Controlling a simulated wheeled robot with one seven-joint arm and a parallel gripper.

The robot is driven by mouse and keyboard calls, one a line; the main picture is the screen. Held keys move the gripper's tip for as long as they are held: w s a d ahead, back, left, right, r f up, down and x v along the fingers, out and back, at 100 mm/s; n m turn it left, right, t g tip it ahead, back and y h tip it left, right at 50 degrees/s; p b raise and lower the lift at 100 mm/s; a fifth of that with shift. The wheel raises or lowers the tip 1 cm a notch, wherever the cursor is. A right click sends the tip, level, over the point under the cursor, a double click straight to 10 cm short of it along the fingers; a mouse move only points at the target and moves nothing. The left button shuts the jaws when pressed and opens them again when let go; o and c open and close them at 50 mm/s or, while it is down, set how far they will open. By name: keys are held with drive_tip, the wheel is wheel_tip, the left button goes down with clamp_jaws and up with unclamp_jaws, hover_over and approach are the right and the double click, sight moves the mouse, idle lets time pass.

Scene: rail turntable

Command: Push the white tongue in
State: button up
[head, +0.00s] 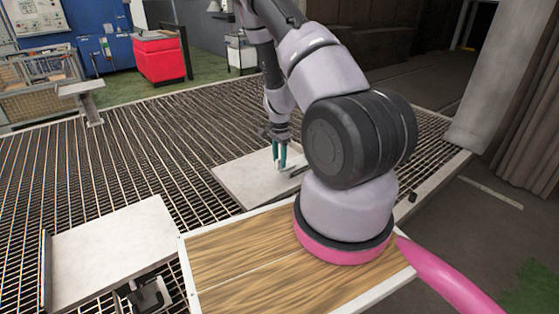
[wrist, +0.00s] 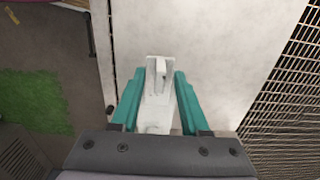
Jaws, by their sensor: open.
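The white tongue (wrist: 158,112) shows in the wrist view as a narrow pale piece with a raised upright part at its far end. It lies on a pale flat plate (wrist: 200,35). My gripper (wrist: 159,72) is open, with one teal finger on each side of the tongue. I cannot tell whether either finger touches it. The dark gripper body hides the near end of the tongue. In the head view, my gripper (head: 280,164) points down at the plate (head: 240,183), where the tongue is too small to make out clearly.
A metal grating (head: 130,150) surrounds the plate. A second pale plate (head: 110,250) lies at the front left, with a dark bracket (head: 148,294) by its near edge. A wooden panel with a white rim (head: 235,265) is under my arm. A red cabinet (head: 160,58) stands far back.

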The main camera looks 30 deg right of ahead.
drive_tip(key=shift+f, duration=0.3)
clamp_jaws()
idle(1.3)
